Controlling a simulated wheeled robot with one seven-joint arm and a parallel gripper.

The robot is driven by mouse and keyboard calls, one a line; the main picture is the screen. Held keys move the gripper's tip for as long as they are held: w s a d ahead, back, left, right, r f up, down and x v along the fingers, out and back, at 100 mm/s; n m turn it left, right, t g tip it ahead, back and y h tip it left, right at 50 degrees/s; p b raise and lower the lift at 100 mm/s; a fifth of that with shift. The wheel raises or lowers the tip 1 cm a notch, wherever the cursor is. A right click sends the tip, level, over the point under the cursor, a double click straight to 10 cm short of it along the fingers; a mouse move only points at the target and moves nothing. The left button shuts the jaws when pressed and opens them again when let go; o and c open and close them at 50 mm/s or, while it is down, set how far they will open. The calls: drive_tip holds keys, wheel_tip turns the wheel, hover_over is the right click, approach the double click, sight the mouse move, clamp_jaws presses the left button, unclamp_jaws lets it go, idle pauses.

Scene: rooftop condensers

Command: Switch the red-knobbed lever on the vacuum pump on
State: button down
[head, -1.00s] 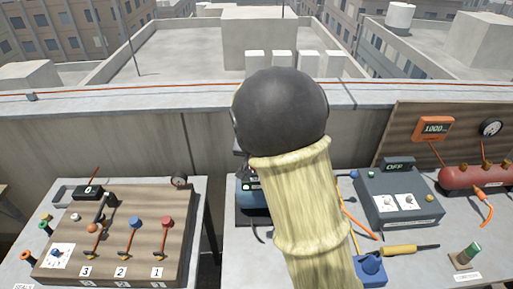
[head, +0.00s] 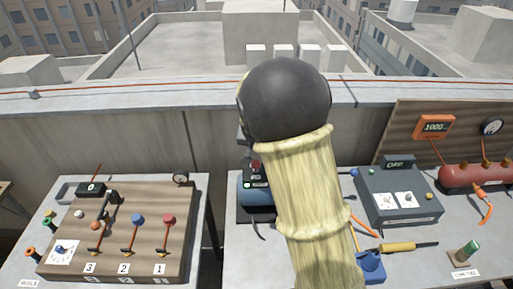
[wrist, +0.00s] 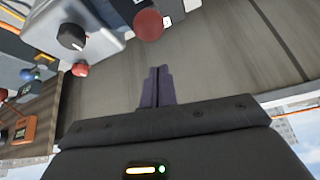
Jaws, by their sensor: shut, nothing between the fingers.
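The vacuum pump seems to be the blue machine (head: 256,196) in the head view, on the right-hand bench and partly hidden behind my arm. A small red spot (head: 256,163) shows at its top, too small to make out as a lever. In the wrist view a large round red knob (wrist: 148,24) stands close at the top, beside a pale grey box (wrist: 95,22) with a black dial. My gripper (wrist: 158,72) is shut and empty, apart from the knob and below it in that picture. The head view hides my gripper behind my arm. The lever's shaft is hardly visible.
A smaller red knob (wrist: 80,69) lies left in the wrist view. The right bench also holds a dark box (head: 398,196), a red tank (head: 478,177) and a yellow-handled tool (head: 400,248). A wooden panel with levers (head: 120,232) stands left. A parapet (head: 120,135) runs behind.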

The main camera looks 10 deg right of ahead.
drive_tip(key=s+a+r+b, duration=0.1)
drive_tip(key=s+r+b, duration=0.1)
drive_tip(key=s+r, duration=0.4)
drive_tip(key=shift+s+a, duration=0.15)
drive_tip(key=shift+s, duration=0.6)
drive_tip(key=shift+r, duration=0.1)
drive_tip(key=s+d+f+n+g, duration=0.1)
drive_tip(key=s+d+f, duration=0.1)
drive_tip(key=s, duration=0.4)
drive_tip(key=s+d+f+n+g, duration=0.1)
drive_tip(key=s+d+f, duration=0.1)
drive_tip(key=s+f, duration=0.2)
drive_tip(key=s+d+f+n+g+y, duration=0.1)
drive_tip(key=s+d+f, duration=0.1)
drive_tip(key=s, duration=0.5)
drive_tip(key=shift+s+d+f, duration=0.35)
drive_tip(key=shift+d+f, duration=0.05)
drive_tip(key=shift+d, duration=0.1)
drive_tip(key=shift+s, duration=0.1)
